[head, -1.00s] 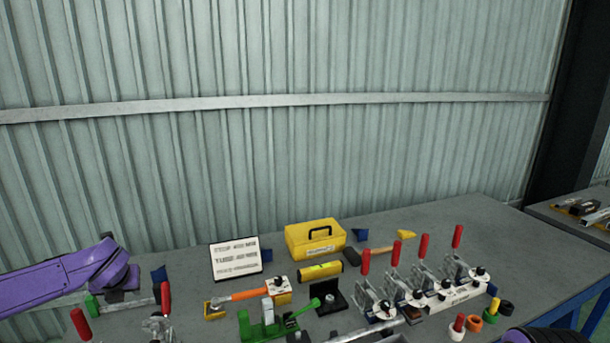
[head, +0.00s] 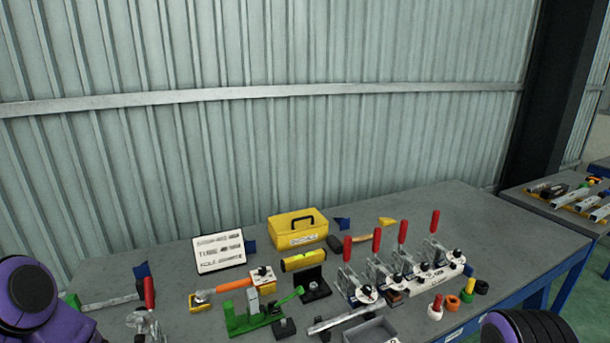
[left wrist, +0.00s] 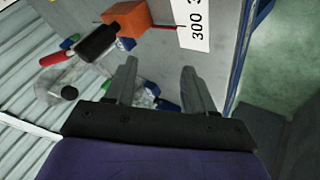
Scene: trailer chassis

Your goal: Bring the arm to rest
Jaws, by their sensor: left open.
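My left gripper (left wrist: 158,78) shows in the left wrist view with its two grey fingers apart and nothing between them. In the head view only a purple and black part of my left arm (head: 40,305) shows in the bottom left corner; its gripper is out of the picture. A black and purple part of my right arm (head: 522,328) shows at the bottom right edge, and my right gripper is not visible.
The grey bench (head: 455,215) holds a yellow toolbox (head: 297,230), a white sign (head: 219,252), red-handled clamps (head: 376,241), a green clamp (head: 255,315) and a grey tray (head: 370,331). The left wrist view shows an orange block (left wrist: 127,18) and a "300" label (left wrist: 195,22) beyond the fingers.

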